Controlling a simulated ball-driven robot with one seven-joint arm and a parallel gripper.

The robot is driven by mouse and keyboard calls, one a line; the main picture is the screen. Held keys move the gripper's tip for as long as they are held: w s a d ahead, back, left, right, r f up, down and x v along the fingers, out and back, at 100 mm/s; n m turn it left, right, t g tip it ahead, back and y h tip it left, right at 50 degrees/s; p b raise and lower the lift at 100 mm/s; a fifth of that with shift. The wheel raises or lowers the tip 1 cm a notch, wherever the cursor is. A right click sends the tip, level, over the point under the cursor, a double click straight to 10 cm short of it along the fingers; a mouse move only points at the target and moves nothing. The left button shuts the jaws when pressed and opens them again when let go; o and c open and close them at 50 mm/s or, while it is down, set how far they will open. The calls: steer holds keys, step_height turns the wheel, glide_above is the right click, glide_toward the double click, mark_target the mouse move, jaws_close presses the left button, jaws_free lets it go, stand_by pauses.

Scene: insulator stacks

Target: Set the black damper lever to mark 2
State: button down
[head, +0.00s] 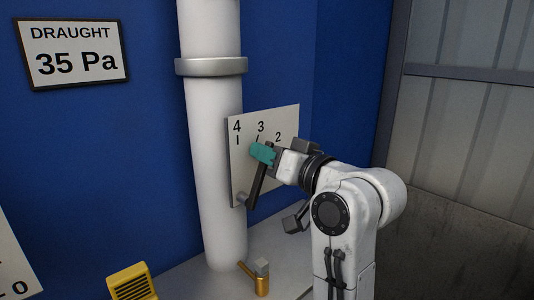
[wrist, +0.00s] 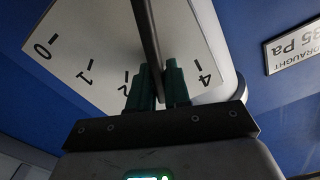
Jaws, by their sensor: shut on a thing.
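The black damper lever (head: 257,185) slants up and to the right from its pivot, in front of a white plate (head: 239,170) marked with numbers. In the head view its upper part lies between marks 3 and 2. My gripper (head: 262,153), with teal fingers, is shut on the lever near its upper end. In the wrist view the lever (wrist: 147,35) runs down between the two fingers (wrist: 160,84). Mark 2 (wrist: 123,88) shows just left of the fingers and mark 4 (wrist: 204,78) to their right. Mark 3 is hidden there behind the fingers.
A white vertical pipe (head: 212,140) with a grey collar stands left of the plate. A draught sign (head: 72,53) reads 35 Pa.

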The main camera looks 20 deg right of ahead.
steer(key=d+f+m+p, duration=0.1)
steer(key=m, duration=0.1)
steer(key=w+d+f+m, duration=0.1)
steer(key=d+m, duration=0.1)
steer(key=shift+d+f+p, duration=0.1)
steer(key=shift+f+p, duration=0.05)
steer(key=shift+p, duration=0.25)
steer(key=c, duration=1.2)
jaws_free()
steer(key=shift+o, duration=0.2)
steer(key=b+v, duration=0.2)
steer(key=v, duration=0.8)
steer(key=shift+s, duration=0.35)
